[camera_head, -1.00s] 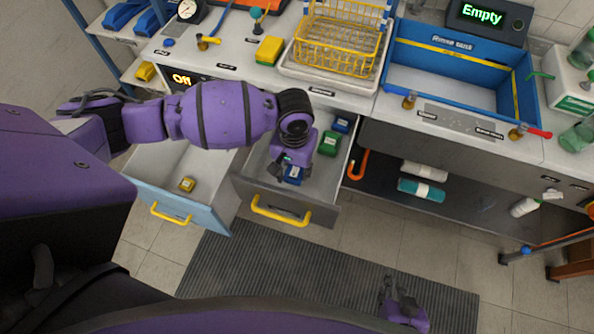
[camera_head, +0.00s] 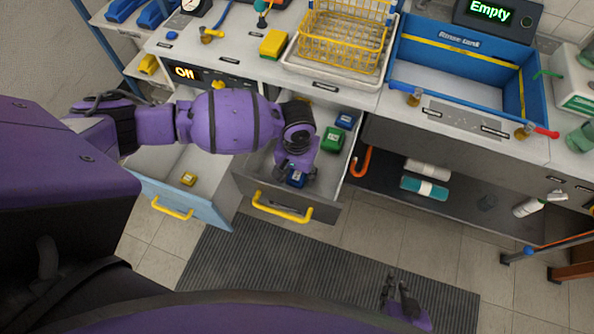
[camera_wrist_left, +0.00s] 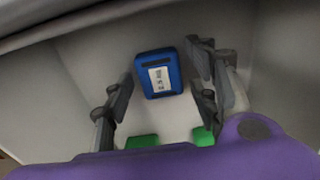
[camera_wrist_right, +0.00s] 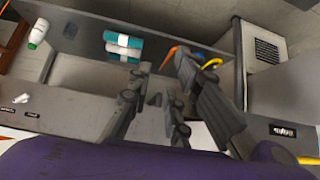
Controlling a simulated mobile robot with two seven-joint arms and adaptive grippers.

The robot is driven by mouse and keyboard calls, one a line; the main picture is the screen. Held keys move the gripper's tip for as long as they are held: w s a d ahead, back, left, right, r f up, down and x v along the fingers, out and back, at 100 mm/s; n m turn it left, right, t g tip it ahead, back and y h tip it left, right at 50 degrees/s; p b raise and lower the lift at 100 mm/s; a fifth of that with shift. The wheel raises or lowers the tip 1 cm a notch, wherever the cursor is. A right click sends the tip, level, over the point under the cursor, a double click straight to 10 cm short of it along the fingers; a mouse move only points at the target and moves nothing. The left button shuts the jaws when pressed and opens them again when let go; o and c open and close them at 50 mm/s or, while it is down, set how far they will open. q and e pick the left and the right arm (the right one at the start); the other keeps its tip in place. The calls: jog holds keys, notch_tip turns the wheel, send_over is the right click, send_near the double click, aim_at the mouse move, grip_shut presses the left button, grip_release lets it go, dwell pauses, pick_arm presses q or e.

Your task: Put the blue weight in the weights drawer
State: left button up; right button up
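A blue weight (camera_head: 296,180) lies on the floor of the open grey-fronted drawer (camera_head: 320,213), near its front. In the left wrist view the blue weight (camera_wrist_left: 158,88) shows a white label and sits between the fingers, with gaps on both sides. My left gripper (camera_head: 297,172) is open, low inside this drawer. A green weight (camera_head: 333,139) and another blue weight (camera_head: 345,119) are further back in the same drawer. The drawer's label cannot be read. My right gripper (camera_head: 402,285) is open and empty above the floor; its fingers (camera_wrist_right: 155,95) are apart.
A blue-fronted drawer (camera_head: 215,204) stands open to the left with a yellow weight (camera_head: 188,179) inside. The counter above holds a yellow basket (camera_head: 342,40) and a blue rinse tank (camera_head: 535,90).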

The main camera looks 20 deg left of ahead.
aim_at(297, 175)
jog(key=shift+s+f, duration=0.1)
jog(key=shift+f, duration=0.05)
pick_arm(q)
jog(key=shift+r, duration=0.15)
notch_tip(297, 175, up, 12)
jog(key=p, duration=0.1)
pick_arm(e)
jog(key=shift+a+r, duration=0.2)
jog(key=shift+r, duration=0.5)
jog(key=shift+w, duration=0.2)
